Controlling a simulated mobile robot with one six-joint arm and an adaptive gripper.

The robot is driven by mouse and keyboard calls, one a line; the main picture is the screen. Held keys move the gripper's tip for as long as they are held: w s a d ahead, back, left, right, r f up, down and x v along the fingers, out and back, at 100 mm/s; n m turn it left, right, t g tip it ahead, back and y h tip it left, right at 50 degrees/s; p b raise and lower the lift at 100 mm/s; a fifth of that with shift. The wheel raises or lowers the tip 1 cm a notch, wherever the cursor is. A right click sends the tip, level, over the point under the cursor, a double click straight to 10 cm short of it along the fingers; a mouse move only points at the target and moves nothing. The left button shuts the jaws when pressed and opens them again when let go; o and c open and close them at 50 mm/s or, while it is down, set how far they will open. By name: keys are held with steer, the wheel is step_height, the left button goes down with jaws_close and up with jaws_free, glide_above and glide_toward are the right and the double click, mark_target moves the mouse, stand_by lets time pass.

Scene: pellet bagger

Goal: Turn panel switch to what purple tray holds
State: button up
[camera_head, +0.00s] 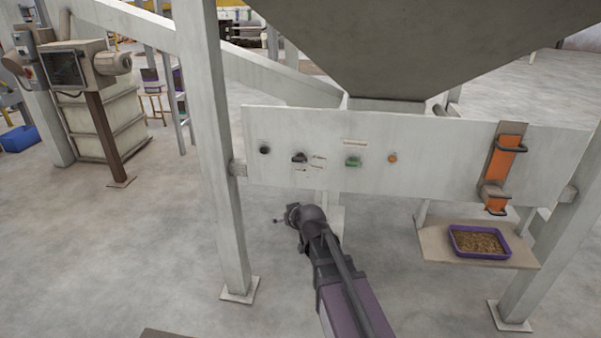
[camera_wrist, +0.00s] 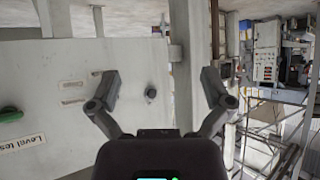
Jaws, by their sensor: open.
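The purple tray (camera_head: 453,240) stands on a shelf at the lower right of the head view and holds golden-brown pellets (camera_head: 480,242). The pale panel (camera_head: 440,160) carries a black switch (camera_head: 299,158) with small labels beside it; its pointer direction is too small to read. My gripper (camera_head: 280,216) is in front of the panel, below the switch in the picture. In the wrist view my gripper (camera_wrist: 160,82) is open and empty, with a round black knob (camera_wrist: 151,93) showing between the fingers, apart from them. The left finger may hide the switch.
The panel also has a green control (camera_head: 353,161), an orange button (camera_head: 392,158) and an orange slide gate (camera_head: 505,158) above the tray. A grey post (camera_head: 222,150) stands left of my gripper. The hopper (camera_head: 400,45) is above. The floor in front is mostly clear.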

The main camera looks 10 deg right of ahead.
steer(key=w+t+h+b, duration=0.1)
steer(key=w+t+b, duration=0.6)
steer(key=w+b, duration=0.15)
steer(key=m+t+h+b, duration=0.4)
steer(key=m+h+b, duration=0.3)
steer(key=h, duration=0.2)
glide_toward(299, 162)
steer(key=s+f, duration=0.1)
steer(key=s, duration=0.1)
steer(key=shift+s+a, duration=0.15)
steer(key=shift+a, duration=0.25)
steer(key=p+x, duration=0.5)
steer(key=x, duration=0.8)
steer(key=shift+w+d+r, duration=0.15)
steer(key=shift+w+r, duration=0.1)
steer(key=c, duration=0.9)
